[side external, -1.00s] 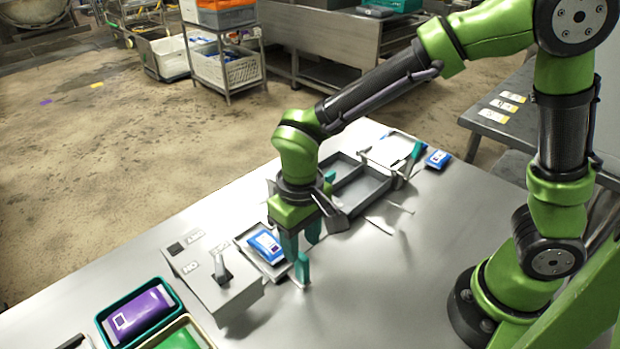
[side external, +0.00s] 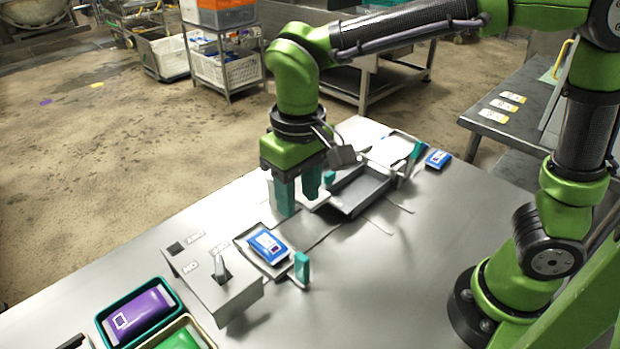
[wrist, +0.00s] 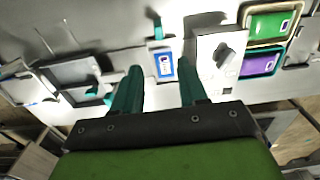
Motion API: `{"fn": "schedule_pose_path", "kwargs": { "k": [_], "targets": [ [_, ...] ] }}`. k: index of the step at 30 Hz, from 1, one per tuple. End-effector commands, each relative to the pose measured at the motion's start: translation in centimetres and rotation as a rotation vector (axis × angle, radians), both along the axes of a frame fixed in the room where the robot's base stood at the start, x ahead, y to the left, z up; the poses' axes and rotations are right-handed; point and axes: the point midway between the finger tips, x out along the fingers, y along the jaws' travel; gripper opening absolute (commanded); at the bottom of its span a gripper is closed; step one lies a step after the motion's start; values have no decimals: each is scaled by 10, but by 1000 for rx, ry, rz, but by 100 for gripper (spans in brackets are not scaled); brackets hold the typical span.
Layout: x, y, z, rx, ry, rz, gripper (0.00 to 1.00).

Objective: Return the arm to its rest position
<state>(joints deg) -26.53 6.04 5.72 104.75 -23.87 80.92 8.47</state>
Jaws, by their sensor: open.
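My gripper (side external: 298,196) is open and empty, with two teal fingers pointing down. A blue and white pouch (side external: 268,245) lies in a small grey tray just below and in front of the gripper; this pouch (wrist: 165,67) also shows beyond the fingertips in the wrist view. My arm is bent, with its upper links raised over the table.
A grey switch box (side external: 222,280) with a lever stands left of the pouch. A teal bin (side external: 108,327) holds a purple pouch (side external: 141,310). A teal upright handle (side external: 302,268) stands beside the small tray. Another blue pouch (side external: 438,159) lies at the far end. The right tabletop is bare.

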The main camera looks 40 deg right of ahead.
Motion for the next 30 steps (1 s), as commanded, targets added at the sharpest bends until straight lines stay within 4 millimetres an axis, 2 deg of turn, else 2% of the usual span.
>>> {"fn": "schedule_pose_path", "kwargs": {
  "k": [2, 5, 12, 18, 24, 30],
  "targets": [
    [-3, 0, -9, 14, -2, 28, 43],
    [-11, -16, -7, 64, -51, 31, 43],
    [-36, -85, 13, 203, -269, -101, 43],
    [-61, -133, 24, 272, -462, -252, 43],
    [-73, -155, 33, 289, -558, -344, 43],
    [-73, -159, 37, 286, -574, -359, 43]
  ]
}}
